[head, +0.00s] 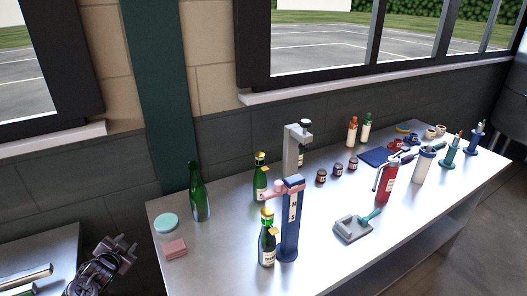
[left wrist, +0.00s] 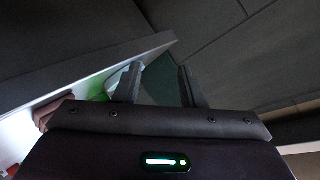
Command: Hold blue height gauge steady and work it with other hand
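The blue height gauge (head: 290,225) appears to be the upright blue post with a pale label and a pink sliding arm (head: 270,191), standing near the front middle of the metal bench. A green bottle (head: 268,243) with a gold neck stands close beside it on the left, under the pink arm. My left gripper (head: 124,246) is off the bench's left end, well apart from the gauge. In the left wrist view its two fingers (left wrist: 158,85) are spread with nothing between them. My right gripper is not in view.
The metal bench (head: 215,258) also bears a tall green bottle (head: 197,192), a teal-lidded jar (head: 165,223), a pink block (head: 175,249), a grey press stand (head: 291,150), a flat grey tool (head: 351,228) and a red cylinder (head: 387,184). A second table (head: 58,245) is at lower left.

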